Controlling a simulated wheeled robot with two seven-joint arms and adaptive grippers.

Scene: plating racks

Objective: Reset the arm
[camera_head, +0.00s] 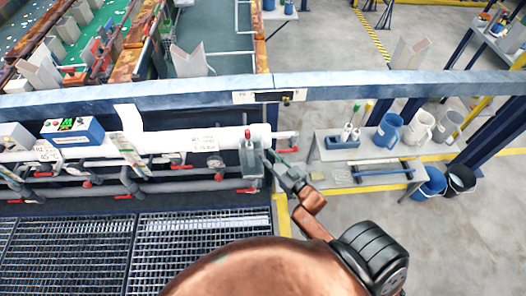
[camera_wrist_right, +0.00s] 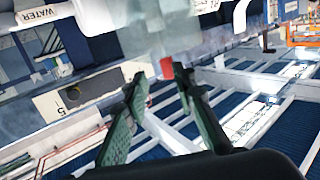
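My right gripper (camera_head: 268,160) is in the middle of the head view, at the end of my copper-coloured arm. It is beside a small grey box (camera_head: 253,171) with a red top part (camera_head: 248,139), near the right end of the white pipe. In the right wrist view the two green-padded fingers of my right gripper (camera_wrist_right: 158,80) stand apart with nothing held. A small red piece (camera_wrist_right: 161,92) shows between and beyond the fingertips; I cannot tell if they touch it. My left gripper is not in view.
A blue-grey rail (camera_head: 180,93) crosses behind the white pipe (camera_head: 190,142). Red-handled valves line the lower pipes. Metal grating (camera_head: 70,250) lies at lower left. A side table (camera_head: 330,180) at right bears jugs (camera_head: 388,130) and a blue tray; buckets (camera_head: 432,183) stand beside it.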

